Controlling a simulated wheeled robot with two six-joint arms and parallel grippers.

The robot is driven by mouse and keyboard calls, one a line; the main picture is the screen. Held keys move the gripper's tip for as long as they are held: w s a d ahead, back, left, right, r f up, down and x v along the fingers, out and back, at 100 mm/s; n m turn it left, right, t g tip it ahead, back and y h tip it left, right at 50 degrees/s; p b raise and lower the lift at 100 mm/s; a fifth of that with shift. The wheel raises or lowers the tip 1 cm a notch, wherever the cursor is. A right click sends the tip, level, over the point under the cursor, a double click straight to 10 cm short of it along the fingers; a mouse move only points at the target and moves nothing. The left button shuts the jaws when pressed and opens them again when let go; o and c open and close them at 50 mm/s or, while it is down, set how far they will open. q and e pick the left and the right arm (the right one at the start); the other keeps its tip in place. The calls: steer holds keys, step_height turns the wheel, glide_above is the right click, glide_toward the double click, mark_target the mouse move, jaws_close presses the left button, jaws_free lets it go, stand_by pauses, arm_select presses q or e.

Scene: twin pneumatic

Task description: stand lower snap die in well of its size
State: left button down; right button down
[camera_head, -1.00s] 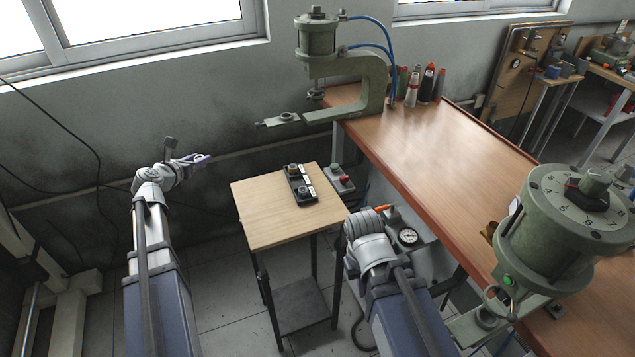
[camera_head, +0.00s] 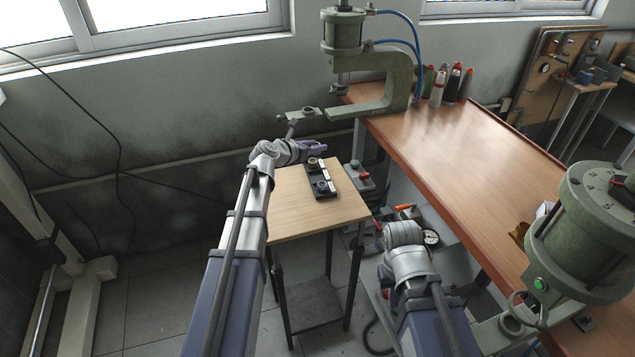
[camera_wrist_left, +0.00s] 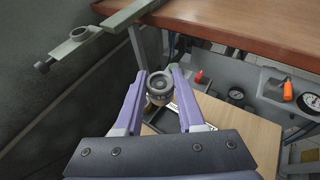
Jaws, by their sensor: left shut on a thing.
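My left gripper (camera_head: 318,150) is over the far end of a black die tray (camera_head: 333,190) on the small wooden stand. Its purple fingers are closed around a dark round die with a brass-coloured rim (camera_wrist_left: 159,84), which also shows in the head view (camera_head: 314,163). I cannot tell whether this die is clear of the tray. A second dark die (camera_head: 321,187) sits at the tray's near end. The far green press has a lower arm with a round well (camera_head: 308,113). The near press has a ring-shaped well (camera_head: 512,323). My right gripper's fingers are hidden behind its wrist.
The wooden stand (camera_head: 295,215) is otherwise clear.

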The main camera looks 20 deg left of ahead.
mark_target(323, 173)
arm_select(q)
steer(key=shift+w+d+f, duration=0.1)
steer(key=shift+d, duration=0.3)
step_height(323, 173, down, 10)
steer(key=b, duration=1)
steer(key=shift+f, duration=0.1)
steer(key=shift+f, duration=0.1)
steer(key=shift+s+d+f+b, duration=0.1)
steer(key=shift+s+f+b, duration=0.2)
steer(key=shift+b, duration=0.4)
steer(key=c, duration=0.5)
jaws_free()
